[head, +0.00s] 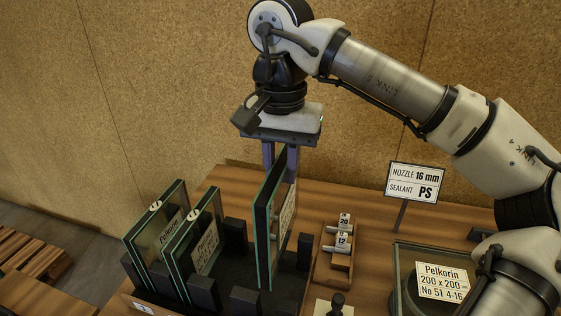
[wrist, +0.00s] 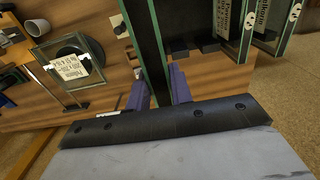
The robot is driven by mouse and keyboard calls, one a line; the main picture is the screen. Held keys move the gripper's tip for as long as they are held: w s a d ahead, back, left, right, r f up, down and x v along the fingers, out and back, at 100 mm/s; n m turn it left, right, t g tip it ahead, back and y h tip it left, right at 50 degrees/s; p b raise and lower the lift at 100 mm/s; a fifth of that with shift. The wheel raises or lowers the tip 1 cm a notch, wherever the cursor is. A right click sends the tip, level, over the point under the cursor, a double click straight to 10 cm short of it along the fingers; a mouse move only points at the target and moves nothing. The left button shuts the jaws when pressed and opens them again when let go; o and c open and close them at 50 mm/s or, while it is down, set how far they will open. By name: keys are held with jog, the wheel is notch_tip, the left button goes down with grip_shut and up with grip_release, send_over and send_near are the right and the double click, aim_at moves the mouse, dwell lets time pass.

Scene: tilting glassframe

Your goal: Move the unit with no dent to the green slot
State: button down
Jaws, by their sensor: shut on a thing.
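My gripper (head: 281,158) is shut on the top edge of the right-hand glass unit (head: 263,225), a dark-edged double pane with a label. It stands nearly upright over the right part of the black rack (head: 225,292); I cannot tell whether its bottom edge touches the rack. In the wrist view the unit (wrist: 145,40) runs up from between my purple fingers (wrist: 158,88). Two other glass units, a left one (head: 150,245) and a middle one (head: 190,262), lean in the rack, with round white tags on top. No dent and no green slot can be made out.
A sign (head: 413,183) reads nozzle 16 mm, sealant PS. A wooden block with small parts marked 20 and 12 (head: 337,258) stands right of the rack. A wall stands close behind the table.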

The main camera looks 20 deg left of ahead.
jog(key=shift+f+b, duration=5.75)
jog(key=shift+f, duration=2.3)
jog(key=shift+f+b, duration=0.3)
jog(key=shift+f, duration=0.1)
jog(key=c, duration=1.2)
grip_release()
jog(key=shift+o, duration=0.2)
